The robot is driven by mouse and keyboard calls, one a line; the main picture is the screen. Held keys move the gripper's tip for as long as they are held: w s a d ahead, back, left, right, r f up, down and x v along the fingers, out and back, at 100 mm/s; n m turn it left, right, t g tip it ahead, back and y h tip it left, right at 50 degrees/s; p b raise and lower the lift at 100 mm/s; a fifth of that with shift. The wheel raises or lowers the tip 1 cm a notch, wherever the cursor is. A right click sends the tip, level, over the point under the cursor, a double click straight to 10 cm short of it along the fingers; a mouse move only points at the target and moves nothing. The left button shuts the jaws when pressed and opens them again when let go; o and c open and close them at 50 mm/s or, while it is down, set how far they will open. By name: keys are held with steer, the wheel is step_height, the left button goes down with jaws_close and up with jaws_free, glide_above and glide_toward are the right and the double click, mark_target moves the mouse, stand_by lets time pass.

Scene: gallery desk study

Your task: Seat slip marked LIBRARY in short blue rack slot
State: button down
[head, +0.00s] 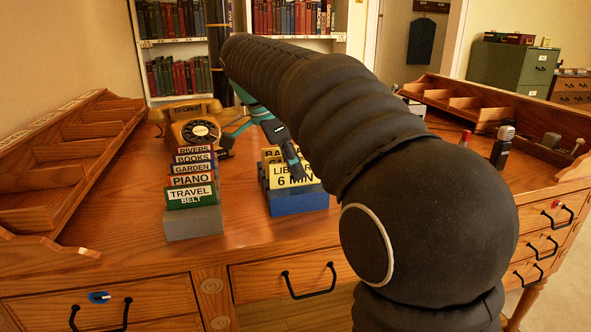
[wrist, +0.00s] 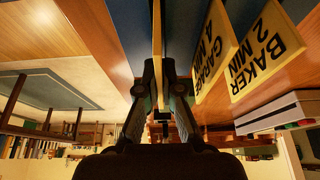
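The yellow LIBRARY slip (head: 284,182), also marked 6 MIN, stands upright at the front of the short blue rack (head: 300,205). Its lower edge is at the rack; whether it is fully down in a slot I cannot tell. My gripper (head: 293,160) comes down from above, one finger in front of the slip's right part, hiding some letters. In the wrist view, the two fingertips of my gripper (wrist: 159,72) close on a thin yellow slip seen edge-on, its text hidden. The GARAGE slip (wrist: 215,45) and the BAKER slip (wrist: 265,58) stand behind it.
A grey rack (head: 193,224) to the left holds several coloured slips. A yellow telephone (head: 192,125) stands behind it. Wooden tray units line the left (head: 75,165) and right desk sides. The desk front beside the racks is clear.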

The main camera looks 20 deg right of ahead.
steer(key=shift+f, duration=0.25)
steer(key=c, duration=1.3)
jaws_free()
steer(key=shift+r, duration=0.1)
steer(key=shift+r, duration=0.2)
steer(key=p+v, duration=0.3)
steer(key=v, duration=0.8)
steer(key=shift+a+r, duration=0.25)
steer(key=shift+r, duration=0.1)
steer(key=shift+s, duration=0.1)
